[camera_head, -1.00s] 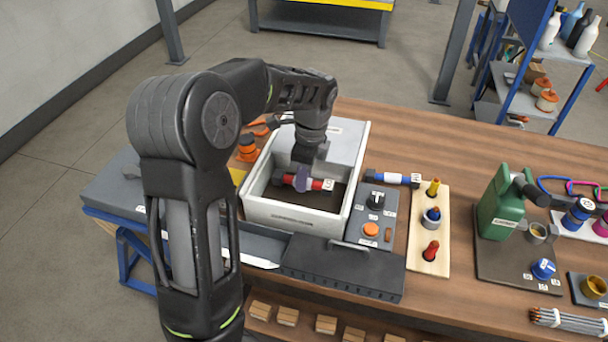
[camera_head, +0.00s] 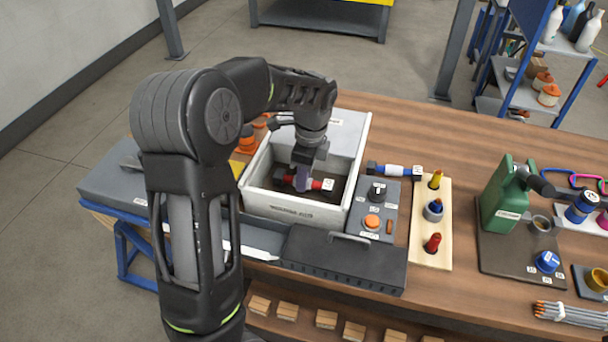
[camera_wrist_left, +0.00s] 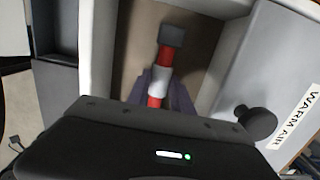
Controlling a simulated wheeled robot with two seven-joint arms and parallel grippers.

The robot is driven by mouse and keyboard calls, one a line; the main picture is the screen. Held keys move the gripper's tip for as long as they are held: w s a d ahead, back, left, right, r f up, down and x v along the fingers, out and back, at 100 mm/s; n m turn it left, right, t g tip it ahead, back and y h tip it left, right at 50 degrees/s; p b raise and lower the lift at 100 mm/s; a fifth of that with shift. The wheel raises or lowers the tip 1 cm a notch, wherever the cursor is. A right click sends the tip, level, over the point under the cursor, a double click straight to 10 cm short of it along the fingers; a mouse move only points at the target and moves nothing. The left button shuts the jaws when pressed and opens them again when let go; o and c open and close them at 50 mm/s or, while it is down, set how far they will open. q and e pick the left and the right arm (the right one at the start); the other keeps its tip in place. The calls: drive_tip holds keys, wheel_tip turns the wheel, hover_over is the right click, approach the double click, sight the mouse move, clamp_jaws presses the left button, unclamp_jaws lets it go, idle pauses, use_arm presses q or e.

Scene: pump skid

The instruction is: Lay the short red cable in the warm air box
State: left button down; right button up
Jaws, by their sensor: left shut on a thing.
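The short red cable (camera_head: 317,184) is a red piece with a white band and a dark end. It is inside the warm air box (camera_head: 291,211), a pale open-topped box with a dark floor. My left gripper (camera_head: 302,184) reaches down into the box and is shut on the cable near its middle. In the left wrist view the cable (camera_wrist_left: 154,94) lies between the fingers over the brown box floor, and the WARM AIR label shows on the box's lid part (camera_wrist_left: 280,85). I cannot tell whether the cable touches the floor. My right gripper is not in view.
A grey control panel (camera_head: 390,217) with an orange button stands right of the box. A blue-and-white cable (camera_head: 396,171) lies behind it. A wooden rack (camera_head: 431,250) holds coloured plugs. A dark lidded case (camera_head: 343,262) sits in front. Bare tabletop lies behind the rack.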

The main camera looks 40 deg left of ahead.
use_arm(q)
drive_tip(key=shift+f+b, duration=0.3)
drive_tip(key=shift+f, duration=0.25)
drive_tip(key=c, duration=1.1)
unclamp_jaws()
drive_tip(key=shift+o, duration=0.2)
drive_tip(key=r, duration=0.7)
drive_tip(key=shift+d+r, duration=0.35)
drive_tip(key=shift+r, duration=0.05)
drive_tip(key=shift+f, duration=0.1)
